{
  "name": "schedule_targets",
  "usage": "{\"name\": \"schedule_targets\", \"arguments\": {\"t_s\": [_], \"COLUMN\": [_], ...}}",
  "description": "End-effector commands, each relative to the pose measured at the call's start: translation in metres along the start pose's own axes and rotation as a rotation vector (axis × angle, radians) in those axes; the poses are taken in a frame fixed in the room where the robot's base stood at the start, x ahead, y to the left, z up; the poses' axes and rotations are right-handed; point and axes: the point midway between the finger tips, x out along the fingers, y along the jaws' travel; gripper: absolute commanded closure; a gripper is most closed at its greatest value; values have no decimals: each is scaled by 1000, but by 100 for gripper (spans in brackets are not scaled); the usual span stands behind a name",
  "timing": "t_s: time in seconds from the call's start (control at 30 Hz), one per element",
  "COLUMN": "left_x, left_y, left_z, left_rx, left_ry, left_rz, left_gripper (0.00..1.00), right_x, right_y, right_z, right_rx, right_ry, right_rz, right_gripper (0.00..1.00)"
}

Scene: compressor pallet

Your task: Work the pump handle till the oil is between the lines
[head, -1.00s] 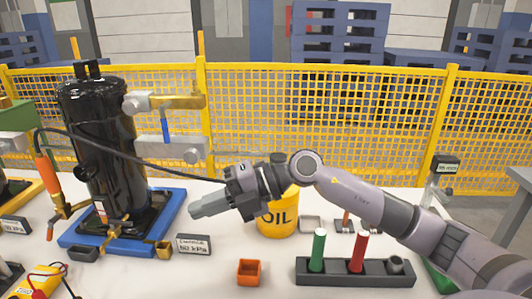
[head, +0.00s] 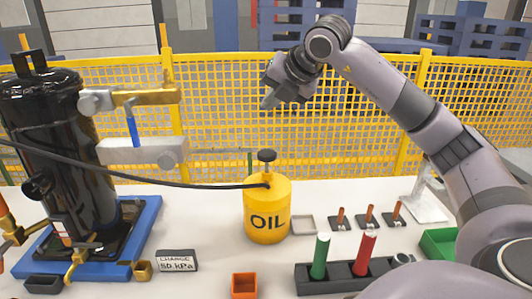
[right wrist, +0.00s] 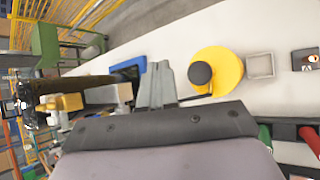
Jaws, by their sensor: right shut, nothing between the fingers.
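The yellow oil can marked OIL (head: 267,222) stands upright on the white table, with the pump's black knob handle (head: 267,155) raised on a thin rod above its top. A black hose (head: 150,184) runs from the can's top to the left. My right gripper (head: 268,103) is shut and empty, held in the air above the handle and not touching it. In the right wrist view its fingers (right wrist: 157,85) are together, left of the black knob (right wrist: 200,73) and yellow can (right wrist: 228,72). No oil level can be read. My left gripper is not in view.
An orange box (head: 244,285) and a dark rack (head: 330,277) with green and red cylinders lie in front. A yellow mesh fence (head: 220,120) stands behind.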

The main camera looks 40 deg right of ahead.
Motion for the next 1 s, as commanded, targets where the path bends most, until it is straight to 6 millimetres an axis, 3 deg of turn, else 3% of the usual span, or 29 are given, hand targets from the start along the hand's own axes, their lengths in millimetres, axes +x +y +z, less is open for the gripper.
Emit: {"name": "schedule_targets", "arguments": {"t_s": [0.27, 0.8, 1.0], "left_x": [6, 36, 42], "left_y": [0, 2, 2], "left_z": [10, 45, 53], "left_rx": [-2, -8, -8], "left_ry": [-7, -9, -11], "left_rz": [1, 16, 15], "left_gripper": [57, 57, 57], "right_x": [8, 56, 62], "right_y": [-5, -40, -44], "right_z": [-6, -42, -46], "right_rx": [-2, -1, -2], "right_ry": [2, 3, 3], "right_rz": [1, 1, 2], "right_gripper": [100, 100, 100]}}
